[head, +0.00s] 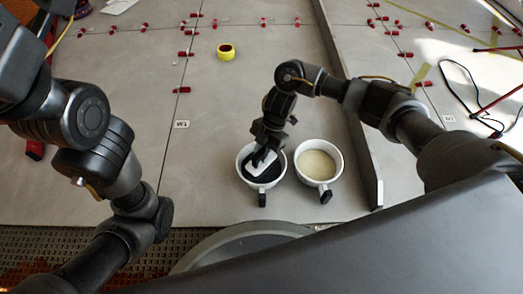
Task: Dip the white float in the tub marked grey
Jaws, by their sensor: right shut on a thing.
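My right gripper (265,150) reaches down over the left of two white tubs and is shut on the white float (263,163). The float is tilted inside that tub (242,172), at its dark contents; how deep it sits is partly hidden by the gripper. The second white tub (340,164) stands just to the right and holds cream-coloured stuff. Each tub has a dark handle or tab at its near side. I cannot read any marking on the tubs. My left arm comes in at the left; its gripper does not show clearly in the frame.
A long grey upright edge (345,100) runs right of the tubs. A yellow roll (226,52) lies on the large tiles (240,110), with several red clips along the joints. A black cord (468,95) and red rods lie at the right. The floor left of the tubs is clear.

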